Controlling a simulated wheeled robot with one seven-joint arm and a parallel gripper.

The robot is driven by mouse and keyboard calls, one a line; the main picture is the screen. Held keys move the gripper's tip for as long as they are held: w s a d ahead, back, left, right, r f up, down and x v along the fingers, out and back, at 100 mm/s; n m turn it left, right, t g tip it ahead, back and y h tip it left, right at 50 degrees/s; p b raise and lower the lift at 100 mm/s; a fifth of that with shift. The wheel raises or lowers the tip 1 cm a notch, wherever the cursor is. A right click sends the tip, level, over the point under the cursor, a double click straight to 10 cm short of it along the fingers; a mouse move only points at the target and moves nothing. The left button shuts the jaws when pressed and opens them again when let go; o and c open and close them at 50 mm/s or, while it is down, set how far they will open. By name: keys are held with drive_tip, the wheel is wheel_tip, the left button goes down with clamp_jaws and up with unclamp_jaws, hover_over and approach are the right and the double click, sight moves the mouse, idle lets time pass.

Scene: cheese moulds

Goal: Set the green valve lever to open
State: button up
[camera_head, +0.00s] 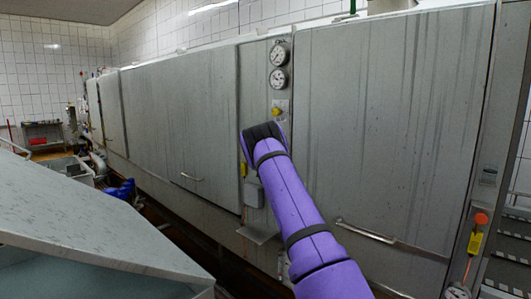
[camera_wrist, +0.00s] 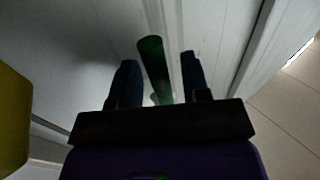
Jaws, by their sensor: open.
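The green valve lever (camera_wrist: 154,66) shows in the wrist view as a dark green bar in front of a grey metal wall. My gripper (camera_wrist: 159,62) is open, with one dark finger on each side of the lever. The lever lies nearer the left finger, and I cannot tell whether they touch. The lever's lower end and its mount are hidden behind the gripper body. In the head view my purple arm reaches the steel cabinet, and its dark end hides the lever and the fingers.
A yellow part (camera_wrist: 12,120) is close at the left of the wrist view. In the head view two round gauges (camera_head: 278,66) sit above my arm's end on the steel cabinet (camera_head: 385,120). A pale slanted surface (camera_head: 85,215) stands at lower left. A red button (camera_head: 481,219) is at right.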

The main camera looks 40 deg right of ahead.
clamp_jaws()
